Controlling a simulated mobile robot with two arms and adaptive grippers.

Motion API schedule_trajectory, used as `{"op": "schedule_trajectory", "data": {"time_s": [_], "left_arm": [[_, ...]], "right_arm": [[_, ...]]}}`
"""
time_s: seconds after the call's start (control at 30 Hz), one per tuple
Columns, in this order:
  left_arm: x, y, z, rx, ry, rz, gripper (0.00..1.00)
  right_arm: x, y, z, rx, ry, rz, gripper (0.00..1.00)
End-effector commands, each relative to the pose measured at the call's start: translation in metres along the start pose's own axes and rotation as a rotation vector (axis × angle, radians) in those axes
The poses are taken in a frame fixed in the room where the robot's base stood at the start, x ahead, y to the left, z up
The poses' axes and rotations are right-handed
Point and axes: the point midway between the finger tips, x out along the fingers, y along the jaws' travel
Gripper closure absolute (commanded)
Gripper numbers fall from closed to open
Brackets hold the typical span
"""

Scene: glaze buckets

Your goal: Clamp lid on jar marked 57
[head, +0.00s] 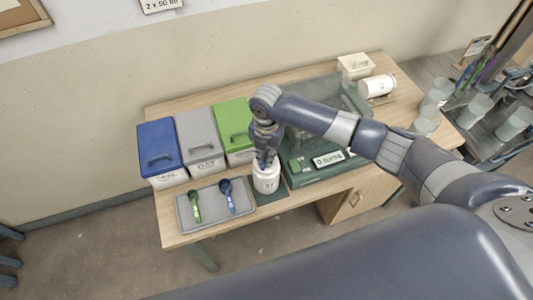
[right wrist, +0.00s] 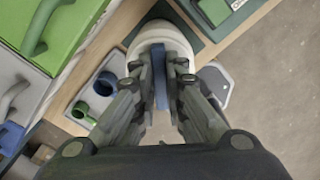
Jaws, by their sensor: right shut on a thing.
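The white jar (head: 266,181), with dark marking that looks like 57, stands upright on a dark green mat (head: 268,197) near the table's front edge. My right gripper (head: 265,161) is directly above the jar's top, pointing down. In the right wrist view the gripper (right wrist: 163,75) is shut on a narrow blue bar (right wrist: 159,78), over the white jar (right wrist: 160,35). The bar looks like part of the lid or its clamp; the fingers hide how it joins. Whether the lid is seated cannot be told. My left gripper is not in view.
A grey tray (head: 210,219) with a green scoop (head: 194,207) and a blue scoop (head: 228,196) lies left of the jar. Blue (head: 158,147), grey (head: 196,140) and green-lidded (head: 232,122) bins stand behind it. A green scale (head: 316,163) is close on the right. Another white jar (head: 378,86) lies at the back right.

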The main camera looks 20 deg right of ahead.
Motion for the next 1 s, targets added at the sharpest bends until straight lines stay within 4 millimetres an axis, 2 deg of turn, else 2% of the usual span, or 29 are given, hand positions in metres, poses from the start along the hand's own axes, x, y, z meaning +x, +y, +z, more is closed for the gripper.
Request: {"op": "schedule_trajectory", "data": {"time_s": [0.23, 0.5, 0.6, 0.9, 1.0], "left_arm": [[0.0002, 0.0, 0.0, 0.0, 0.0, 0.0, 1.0], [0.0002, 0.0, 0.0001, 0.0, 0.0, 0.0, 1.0], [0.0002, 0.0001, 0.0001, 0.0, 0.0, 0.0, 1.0], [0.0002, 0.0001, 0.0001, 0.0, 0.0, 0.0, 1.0], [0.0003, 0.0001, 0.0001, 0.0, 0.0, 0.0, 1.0]], "right_arm": [[0.0005, 0.0001, -0.0006, 0.024, 0.001, 0.0, 1.0], [0.0014, -0.001, -0.0008, 0.296, 0.002, 0.0, 1.0], [0.0015, -0.0013, -0.0007, 0.348, 0.001, -0.001, 1.0], [0.0019, -0.0016, -0.0009, 0.364, 0.002, -0.001, 1.0], [0.0024, -0.0017, -0.0017, 0.427, 0.004, -0.001, 1.0]]}}
